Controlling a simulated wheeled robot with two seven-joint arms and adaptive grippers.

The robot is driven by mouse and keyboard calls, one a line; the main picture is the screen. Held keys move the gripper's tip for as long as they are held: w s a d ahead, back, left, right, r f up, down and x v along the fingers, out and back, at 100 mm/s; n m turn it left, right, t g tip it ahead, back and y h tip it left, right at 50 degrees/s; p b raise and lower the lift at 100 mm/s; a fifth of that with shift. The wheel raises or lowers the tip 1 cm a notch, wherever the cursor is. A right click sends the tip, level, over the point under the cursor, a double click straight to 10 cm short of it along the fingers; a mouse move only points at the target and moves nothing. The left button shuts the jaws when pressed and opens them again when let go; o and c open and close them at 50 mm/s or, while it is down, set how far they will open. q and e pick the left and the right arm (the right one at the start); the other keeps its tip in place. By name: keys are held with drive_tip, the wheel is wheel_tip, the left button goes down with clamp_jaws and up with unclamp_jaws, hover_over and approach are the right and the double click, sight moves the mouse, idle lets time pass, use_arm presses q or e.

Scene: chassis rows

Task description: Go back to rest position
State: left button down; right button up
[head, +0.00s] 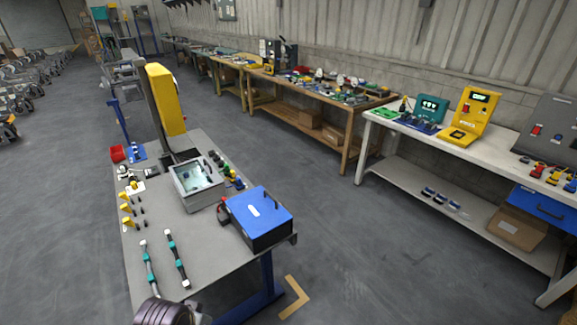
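Neither of my grippers shows in the head view. A dark, ribbed, rounded part (165,313) pokes in at the bottom edge, beside the near end of the grey workbench (205,262); it looks like a piece of my own arm, but I cannot be sure. No fingers are visible, so what the grippers hold is hidden. On the workbench stand a blue-topped box (262,211), a grey case with a screen (198,185) and two dark tools with teal bands, the left one (150,268) and the right one (176,258).
A tall post with a yellow panel (166,98) rises from the workbench. A red cup (117,153) and small yellow parts (128,208) lie at its left. A white table (480,150) and a wooden bench (320,95) line the wall. The grey floor (60,240) left is clear.

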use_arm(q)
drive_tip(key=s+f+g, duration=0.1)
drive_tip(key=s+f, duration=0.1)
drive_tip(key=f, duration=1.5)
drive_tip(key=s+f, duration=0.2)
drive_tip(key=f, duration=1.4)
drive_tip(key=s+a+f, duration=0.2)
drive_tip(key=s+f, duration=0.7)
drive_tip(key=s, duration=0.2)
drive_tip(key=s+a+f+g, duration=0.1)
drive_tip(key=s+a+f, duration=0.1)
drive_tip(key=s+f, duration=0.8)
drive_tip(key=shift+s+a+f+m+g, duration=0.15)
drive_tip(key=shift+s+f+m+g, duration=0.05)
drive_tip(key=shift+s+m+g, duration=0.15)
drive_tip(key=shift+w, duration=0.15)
